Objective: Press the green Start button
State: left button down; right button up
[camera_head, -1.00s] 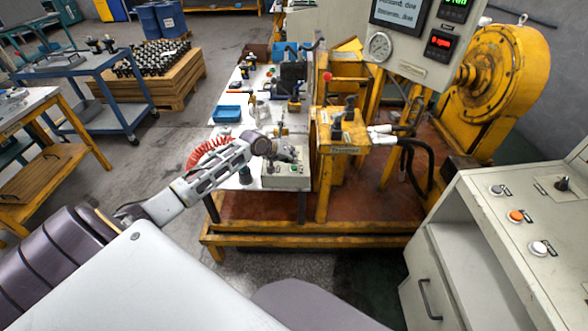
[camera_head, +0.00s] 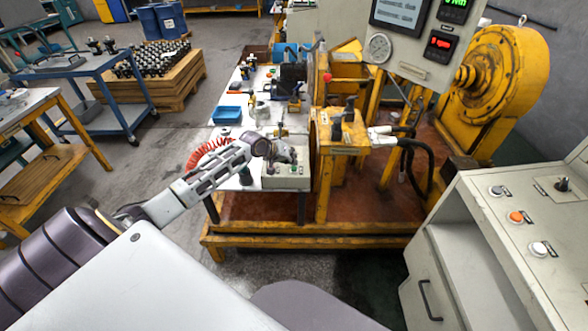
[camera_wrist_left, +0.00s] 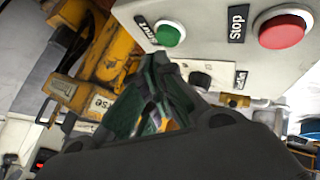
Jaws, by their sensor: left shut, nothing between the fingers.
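The green Start button (camera_wrist_left: 170,34) sits on a light grey control box (camera_wrist_left: 215,50), beside its "Start" label. A larger red Stop button (camera_wrist_left: 283,30) is to its right in the wrist view. In the head view the box (camera_head: 286,180) stands at the near end of the white workbench. My left gripper (camera_wrist_left: 160,60) is shut and empty, its fingertips pointing at the box just below the green button in the wrist view. I cannot tell whether they touch it. In the head view the left gripper (camera_head: 282,153) is over the box and partly hides it. My right gripper is not in view.
A yellow machine frame (camera_head: 330,130) stands right beside the box. Behind on the bench are a blue bin (camera_head: 227,114) and several tools. A grey console (camera_head: 500,225) is at the right. A black knob (camera_wrist_left: 200,80) is on the box near the fingertips.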

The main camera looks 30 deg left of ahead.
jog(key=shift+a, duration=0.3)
pick_arm(q)
jog(key=shift+f, duration=0.35)
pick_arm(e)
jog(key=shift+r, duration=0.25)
pick_arm(q)
jog(key=shift+f+p, duration=0.1)
jog(key=shift+p, duration=0.2)
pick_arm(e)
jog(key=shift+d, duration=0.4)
pick_arm(q)
jog(key=shift+f, duration=0.25)
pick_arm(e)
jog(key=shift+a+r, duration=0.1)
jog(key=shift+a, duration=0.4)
pick_arm(q)
jog(key=shift+f, duration=0.15)
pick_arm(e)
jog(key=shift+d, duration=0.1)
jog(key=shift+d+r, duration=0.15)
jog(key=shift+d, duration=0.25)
pick_arm(q)
jog(key=shift+r+p, duration=0.65)
jog(key=shift+p, duration=0.25)
jog(key=shift+r, duration=0.2)
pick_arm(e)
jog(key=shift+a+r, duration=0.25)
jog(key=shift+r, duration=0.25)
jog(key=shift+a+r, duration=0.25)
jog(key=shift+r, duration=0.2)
